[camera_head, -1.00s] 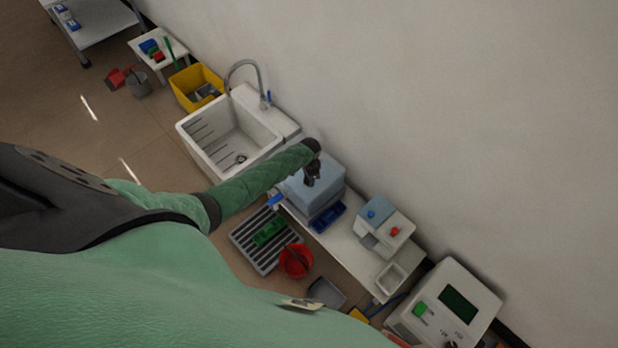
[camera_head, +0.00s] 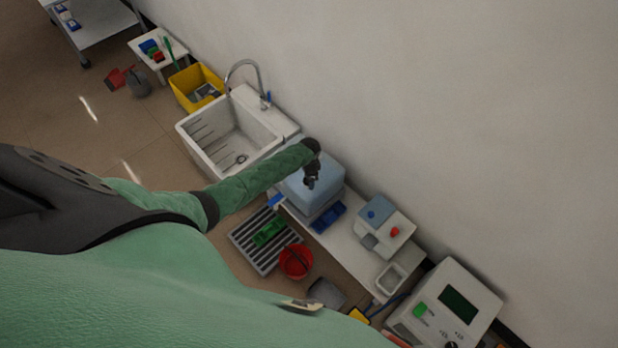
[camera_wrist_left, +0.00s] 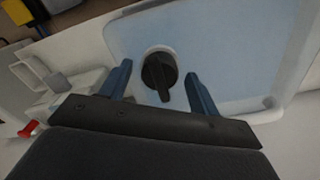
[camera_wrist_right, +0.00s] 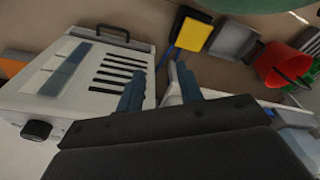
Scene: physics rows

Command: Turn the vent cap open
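The vent cap (camera_wrist_left: 159,73) is a round black knob with a raised grip bar, set in the top of a pale blue container (camera_wrist_left: 215,45). In the left wrist view it lies between the two spread fingers of my left gripper (camera_wrist_left: 158,85), with a gap on each side. In the head view my left gripper (camera_head: 311,178) is over the blue container (camera_head: 325,190) and hides the cap.
A white sink (camera_head: 215,150) stands left of the blue container. A dispenser box with a red button (camera_head: 394,231) and a white device with a dark screen (camera_head: 458,304) stand to the right. A red bucket (camera_head: 296,262) and grey grate (camera_head: 250,240) are on the floor.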

